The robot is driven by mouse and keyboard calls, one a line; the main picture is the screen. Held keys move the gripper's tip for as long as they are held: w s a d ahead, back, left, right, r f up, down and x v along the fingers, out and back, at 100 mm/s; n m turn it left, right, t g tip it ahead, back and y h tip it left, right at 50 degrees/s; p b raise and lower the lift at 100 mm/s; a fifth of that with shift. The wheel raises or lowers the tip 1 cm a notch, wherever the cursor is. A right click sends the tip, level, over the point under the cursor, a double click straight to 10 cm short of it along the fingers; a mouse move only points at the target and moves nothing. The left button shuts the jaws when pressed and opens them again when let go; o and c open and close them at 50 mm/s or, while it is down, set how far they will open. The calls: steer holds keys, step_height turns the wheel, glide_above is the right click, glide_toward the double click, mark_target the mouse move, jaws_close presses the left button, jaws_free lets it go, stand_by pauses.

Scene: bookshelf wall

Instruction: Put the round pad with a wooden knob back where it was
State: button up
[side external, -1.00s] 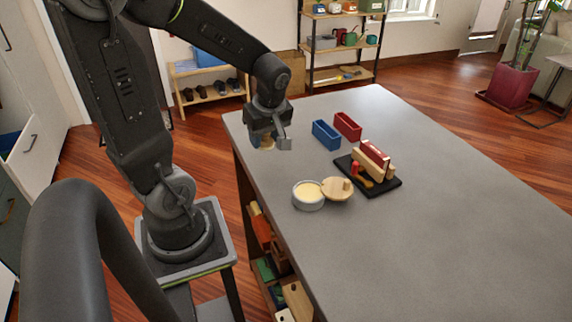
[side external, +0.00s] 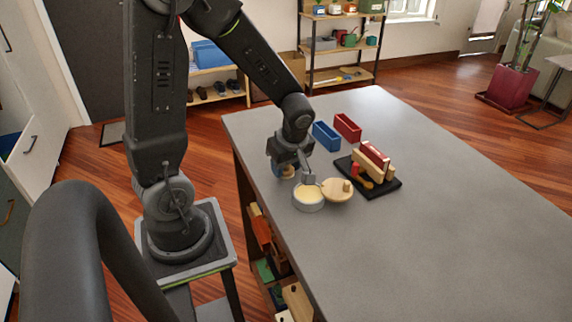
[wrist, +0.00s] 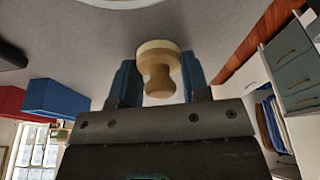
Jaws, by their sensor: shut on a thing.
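The round pad with a wooden knob (wrist: 158,68) is between my gripper's blue fingertips in the wrist view, its pale pad face away from the camera and its knob toward my palm. My gripper (side external: 298,176) is shut on it, above the grey table, just behind and left of a round tin. In the side view the pad (side external: 287,172) is partly hidden by the fingers. The open round tin (side external: 308,203) has a pale yellow inside. A round wooden lid with a knob (side external: 338,194) sits against its right side.
A black board (side external: 391,186) carries a wooden holder with a red book-like piece (side external: 375,153) and small tools. A blue bin (side external: 326,137) and a red bin (side external: 347,127) stand behind it. The table's right and front are clear.

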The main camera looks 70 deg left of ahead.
steer(key=shift+f, duration=0.15)
steer(key=o, duration=1)
steer(key=shift+c, duration=0.2)
steer(key=v, duration=1.1)
steer(key=s+d+r+m+t+h, duration=0.1)
steer(key=s+d+r+m+t, duration=0.2)
steer(key=m, duration=0.6)
steer(key=s+d+r+m+t+h, duration=0.2)
steer(key=s+d+r+m+t, duration=0.1)
steer(key=d+m, duration=0.4)
steer(key=shift+s+d+r+m, duration=0.3)
steer(key=shift+s+m, duration=0.35)
steer(key=shift+m, duration=1.15)
